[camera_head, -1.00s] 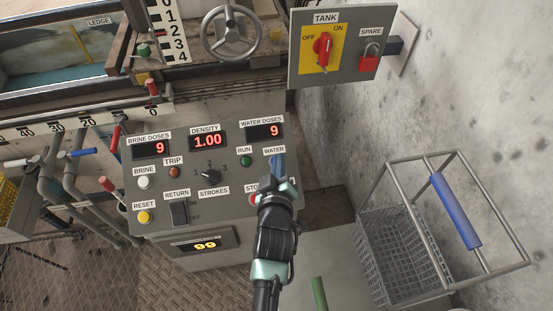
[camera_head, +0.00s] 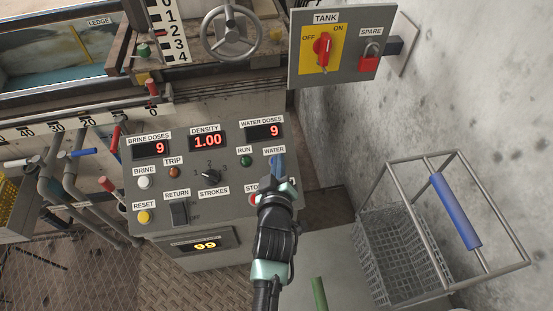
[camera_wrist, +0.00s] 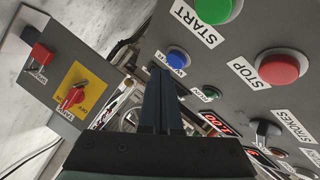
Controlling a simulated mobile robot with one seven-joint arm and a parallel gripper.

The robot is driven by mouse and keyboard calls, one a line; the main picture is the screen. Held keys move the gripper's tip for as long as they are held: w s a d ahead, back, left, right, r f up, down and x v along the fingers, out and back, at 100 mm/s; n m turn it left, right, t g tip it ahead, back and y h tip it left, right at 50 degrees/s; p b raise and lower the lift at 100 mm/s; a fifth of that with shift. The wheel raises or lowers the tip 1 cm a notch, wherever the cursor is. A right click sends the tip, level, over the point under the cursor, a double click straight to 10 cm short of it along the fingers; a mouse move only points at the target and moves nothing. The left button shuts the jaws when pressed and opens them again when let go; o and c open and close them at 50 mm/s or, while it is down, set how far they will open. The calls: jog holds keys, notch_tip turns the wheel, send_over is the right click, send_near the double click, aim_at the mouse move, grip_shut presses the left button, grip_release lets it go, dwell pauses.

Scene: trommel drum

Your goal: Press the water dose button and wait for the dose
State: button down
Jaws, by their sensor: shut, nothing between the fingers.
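The blue water button (camera_wrist: 178,57) shows in the wrist view beside its WATER label. My gripper (camera_wrist: 162,72) is shut and empty, its dark fingertips just beside the button in that view. I cannot tell whether they touch it. In the head view my gripper (camera_head: 277,162) points up the panel, its tips just under the WATER label (camera_head: 274,150). It hides the start button and most of the stop button. The water doses display (camera_head: 264,131) reads 9.
The control panel (camera_head: 225,210) also carries a brine doses display (camera_head: 150,149) reading 9 and a density display (camera_head: 207,140) reading 1.00. The green start button (camera_wrist: 218,8) and red stop button (camera_wrist: 279,67) are near my fingers. A wire basket (camera_head: 400,225) stands at right.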

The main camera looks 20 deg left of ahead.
dwell(0.4)
jog(key=shift+w+a+f+b, duration=0.1)
jog(key=shift+w+f+b, duration=0.1)
jog(key=shift+f+b, duration=0.2)
jog(key=shift+w+a+f+b, duration=0.1)
jog(key=shift+w+f+b, duration=0.05)
jog(key=shift+f+b, duration=0.25)
dwell(0.5)
jog(key=shift+r, duration=0.2)
jog(key=shift+s+d+r+p, duration=0.2)
jog(key=shift+s+r+p, duration=0.15)
jog(key=shift+r+p, duration=0.3)
jog(key=shift+s+d+r+p, duration=0.25)
jog(key=shift+s+r+p, duration=0.1)
jog(key=shift+r+p, duration=0.35)
jog(key=shift+s+d+r+p, duration=0.2)
jog(key=shift+s+r+p, duration=0.1)
jog(key=shift+r+p, duration=0.35)
jog(key=shift+s+d+r+p, duration=0.3)
jog(key=shift+r+p, duration=0.25)
jog(key=shift+r, duration=0.25)
jog(key=shift+a, duration=0.1)
